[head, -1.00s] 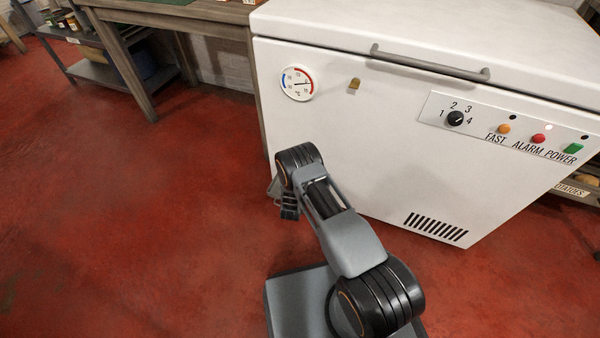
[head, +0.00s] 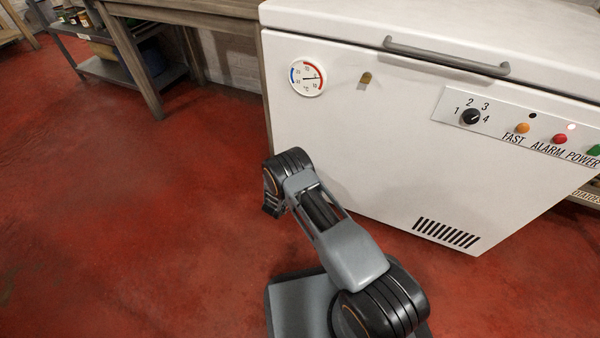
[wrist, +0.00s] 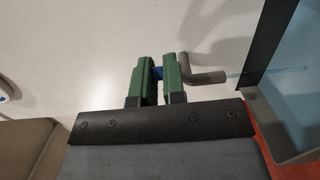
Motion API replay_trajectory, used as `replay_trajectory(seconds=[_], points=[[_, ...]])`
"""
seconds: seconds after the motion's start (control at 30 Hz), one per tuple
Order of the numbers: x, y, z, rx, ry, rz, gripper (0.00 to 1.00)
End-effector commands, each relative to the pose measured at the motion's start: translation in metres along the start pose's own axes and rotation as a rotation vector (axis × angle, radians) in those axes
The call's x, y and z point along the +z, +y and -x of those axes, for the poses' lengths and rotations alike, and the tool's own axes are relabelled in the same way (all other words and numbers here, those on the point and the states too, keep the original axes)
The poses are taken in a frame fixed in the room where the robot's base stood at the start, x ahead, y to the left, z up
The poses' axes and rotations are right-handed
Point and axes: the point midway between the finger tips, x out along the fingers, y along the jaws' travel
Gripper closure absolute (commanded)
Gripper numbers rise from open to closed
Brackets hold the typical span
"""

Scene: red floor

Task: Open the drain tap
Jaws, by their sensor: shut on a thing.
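In the wrist view, my gripper (wrist: 158,62) has its two green fingers closed on a small blue piece (wrist: 158,73), which looks like the drain tap's handle. Only a bit of blue shows between the fingers. A grey bent pipe (wrist: 204,76), apparently the tap's spout, sticks out to the right just beside the right finger. The white freezer wall (wrist: 95,40) lies behind them. In the head view, the tap and my fingertips are hidden behind my arm at the lower left of the freezer (head: 350,140).
A bluish see-through object with a grey rim (wrist: 262,115) stands close on the right in the wrist view. The freezer front bears a thermometer (head: 308,78), a dial (head: 470,116) and a vent (head: 446,233). A wooden table (head: 150,70) stands left. Red floor is open at left.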

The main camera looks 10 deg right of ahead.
Motion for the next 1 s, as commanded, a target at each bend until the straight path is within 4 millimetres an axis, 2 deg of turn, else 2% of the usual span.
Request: replay_trajectory(seconds=[0.17,0.2,0.43,0.77,0.87,1.0], points=[[0.001,0.000,0.000,-0.001,0.000,0.001,1.00],[0.001,0.000,0.000,-0.001,0.000,0.001,0.87],[0.000,0.000,0.000,0.000,0.001,0.000,0.65],[-0.001,0.001,0.005,-0.001,0.003,0.001,0.64],[-0.001,0.002,0.017,-0.002,0.005,0.002,0.64],[-0.001,0.003,0.044,-0.001,0.007,0.002,0.64]])
